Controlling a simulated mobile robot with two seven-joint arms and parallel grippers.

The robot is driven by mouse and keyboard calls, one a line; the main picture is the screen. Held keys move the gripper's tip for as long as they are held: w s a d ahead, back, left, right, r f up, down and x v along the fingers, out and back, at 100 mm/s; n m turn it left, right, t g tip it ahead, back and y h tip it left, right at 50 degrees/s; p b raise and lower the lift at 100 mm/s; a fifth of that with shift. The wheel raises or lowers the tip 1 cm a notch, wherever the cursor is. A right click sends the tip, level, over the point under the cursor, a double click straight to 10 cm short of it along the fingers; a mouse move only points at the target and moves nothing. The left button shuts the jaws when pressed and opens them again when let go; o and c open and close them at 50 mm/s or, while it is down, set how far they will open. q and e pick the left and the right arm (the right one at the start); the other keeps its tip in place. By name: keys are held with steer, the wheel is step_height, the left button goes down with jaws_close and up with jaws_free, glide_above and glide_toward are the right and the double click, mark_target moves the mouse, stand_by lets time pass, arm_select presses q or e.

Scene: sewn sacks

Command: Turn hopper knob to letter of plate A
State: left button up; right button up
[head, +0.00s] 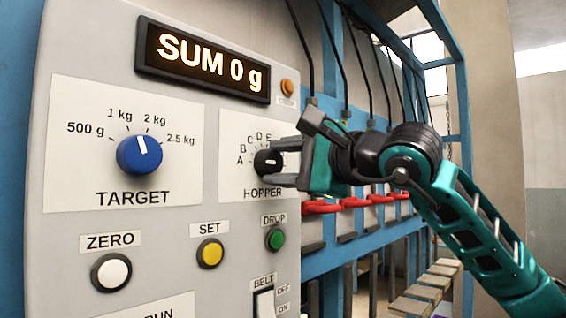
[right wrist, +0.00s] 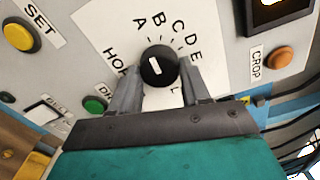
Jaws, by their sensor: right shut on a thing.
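The black hopper knob (head: 268,162) sits on the white HOPPER label (head: 234,180), with letters A to E in an arc around its upper left side. My right gripper (head: 277,164) has its two fingers on either side of the knob and is shut on it. The right wrist view shows the knob (right wrist: 158,66) between the fingertips. Its short white mark lies toward the A and B side in that view; I cannot tell exactly which letter it meets. No plate marked A can be made out. My left gripper is not in view.
The grey panel also bears a blue TARGET knob (head: 139,154), a lit display (head: 205,62) reading SUM 0 g, a white ZERO button (head: 111,272), a yellow SET button (head: 210,253) and a green DROP button (head: 275,238). Red parts (head: 350,203) hang behind my right gripper.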

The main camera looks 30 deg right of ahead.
stand_by(0.3)
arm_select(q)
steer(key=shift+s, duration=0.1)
arm_select(e)
steer(key=o, duration=1.1)
steer(key=shift+c, duration=0.2)
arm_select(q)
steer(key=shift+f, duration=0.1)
arm_select(e)
steer(key=shift+s, duration=0.1)
steer(key=shift+s+d, duration=0.15)
steer(key=shift+s, duration=0.2)
arm_select(q)
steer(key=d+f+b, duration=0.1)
steer(key=b, duration=0.1)
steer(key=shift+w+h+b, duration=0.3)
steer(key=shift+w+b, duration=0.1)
arm_select(e)
steer(key=v, duration=1.2)
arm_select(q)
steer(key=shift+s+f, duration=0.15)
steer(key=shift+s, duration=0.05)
